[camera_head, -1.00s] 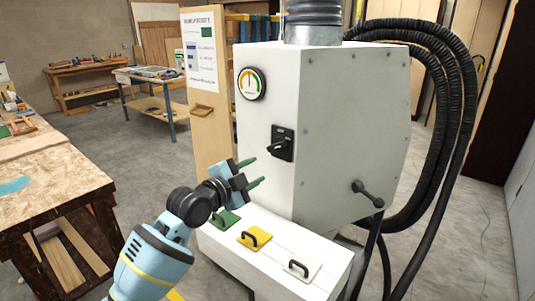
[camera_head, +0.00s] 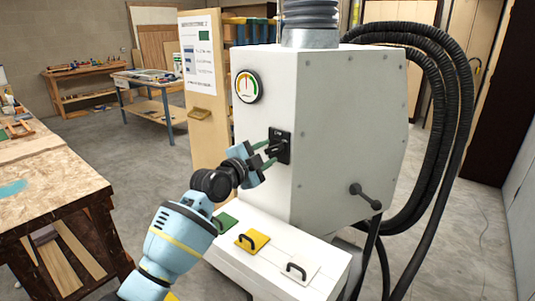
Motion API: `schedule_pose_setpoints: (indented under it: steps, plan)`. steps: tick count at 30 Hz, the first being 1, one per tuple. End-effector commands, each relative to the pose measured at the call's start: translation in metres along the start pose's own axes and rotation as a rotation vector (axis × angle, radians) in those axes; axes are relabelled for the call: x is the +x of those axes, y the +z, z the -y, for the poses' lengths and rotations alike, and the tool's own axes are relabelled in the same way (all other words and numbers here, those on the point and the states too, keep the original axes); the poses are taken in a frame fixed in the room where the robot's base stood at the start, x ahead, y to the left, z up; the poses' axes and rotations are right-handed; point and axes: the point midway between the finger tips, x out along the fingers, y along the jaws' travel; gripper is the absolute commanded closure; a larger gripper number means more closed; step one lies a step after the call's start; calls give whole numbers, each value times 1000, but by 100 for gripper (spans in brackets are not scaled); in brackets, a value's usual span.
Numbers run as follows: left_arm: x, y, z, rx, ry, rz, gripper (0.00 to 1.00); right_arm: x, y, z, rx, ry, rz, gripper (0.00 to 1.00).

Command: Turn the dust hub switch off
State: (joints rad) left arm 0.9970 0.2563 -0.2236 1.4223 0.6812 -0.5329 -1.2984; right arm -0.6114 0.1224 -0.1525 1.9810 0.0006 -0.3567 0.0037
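The dust hub (camera_head: 347,130) is a large white metal cabinet in the middle of the head view. Its black switch (camera_head: 282,138) sits on the left-facing panel, below a round gauge (camera_head: 249,86). The switch's handle sticks out toward my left gripper (camera_head: 271,153). That gripper is open, with its two green fingertips apart, one higher and one lower, right at the handle. The fingers partly cover the handle, so I cannot tell whether they touch it or which way it is turned. My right gripper is not in view.
Below the panel, a white ledge carries green (camera_head: 226,222), yellow (camera_head: 252,241) and white (camera_head: 299,268) lids with black handles. A black lever (camera_head: 366,195) juts from the hub's right face. Black hoses (camera_head: 455,120) loop at right. A wooden workbench (camera_head: 50,190) stands left.

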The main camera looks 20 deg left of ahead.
Motion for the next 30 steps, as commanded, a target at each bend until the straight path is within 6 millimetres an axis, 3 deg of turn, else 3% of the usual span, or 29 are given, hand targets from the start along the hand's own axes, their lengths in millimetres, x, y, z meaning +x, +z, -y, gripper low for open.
schedule_pose_setpoints:
  steps: [14, 23, 30]
  plan:
    - [10, 0, 0, 1, 0, 0, 62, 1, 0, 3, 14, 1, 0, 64]
    - [10, 0, 0, 0, 0, 0, 100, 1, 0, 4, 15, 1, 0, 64]
    - [9, 0, 0, -11, 0, 0, 100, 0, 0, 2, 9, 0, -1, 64]
